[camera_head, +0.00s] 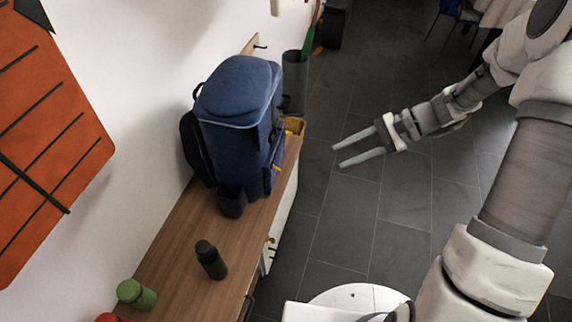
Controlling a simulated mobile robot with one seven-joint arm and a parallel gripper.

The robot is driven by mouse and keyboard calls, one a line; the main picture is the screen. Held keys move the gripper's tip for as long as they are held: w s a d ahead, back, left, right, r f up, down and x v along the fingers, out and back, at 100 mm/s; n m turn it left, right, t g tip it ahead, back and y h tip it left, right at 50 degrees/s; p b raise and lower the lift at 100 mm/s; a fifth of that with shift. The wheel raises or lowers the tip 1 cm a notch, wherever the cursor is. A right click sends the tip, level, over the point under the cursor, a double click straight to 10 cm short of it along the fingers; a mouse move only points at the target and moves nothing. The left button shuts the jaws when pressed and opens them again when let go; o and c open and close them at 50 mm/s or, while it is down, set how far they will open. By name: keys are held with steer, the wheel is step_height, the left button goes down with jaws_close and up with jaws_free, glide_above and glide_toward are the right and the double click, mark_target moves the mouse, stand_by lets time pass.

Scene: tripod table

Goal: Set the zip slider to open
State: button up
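A blue backpack (238,115) stands upright on a wooden-topped bench (170,253) against the white wall. A light blue line (233,125) runs around its upper part, perhaps the zip. An orange tab (277,168) shows on its right side; I cannot tell whether it is the zip slider. The side facing right is seen only at a steep angle. My gripper (358,147) is to the right of the backpack, over the floor and clear of it. Its two fingers point left, are spread apart, and hold nothing.
A dark bottle (210,260), a green bottle (136,294) and a red object (108,318) are on the bench's near part. Open tiled floor (340,215) lies right of the bench.

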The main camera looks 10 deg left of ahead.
steer(key=w+f+m+t+y+b, duration=0.2)
steer(key=f+m, duration=0.2)
steer(key=f, duration=0.5)
steer(key=w+a+f+m+t+y+b, duration=0.1)
steer(key=w+f+m+t+y, duration=0.2)
steer(key=f, duration=0.5)
steer(key=f+m+t+y+b, duration=0.2)
steer(key=f+m, duration=0.3)
steer(key=f, duration=0.4)
steer(key=b+x, duration=0.2)
steer(key=x, duration=1.4)
steer(key=shift+w+n, duration=0.3)
steer(key=shift+w, duration=0.05)
steer(key=shift+a+f, duration=0.1)
steer(key=shift+a, duration=0.05)
jaws_close()
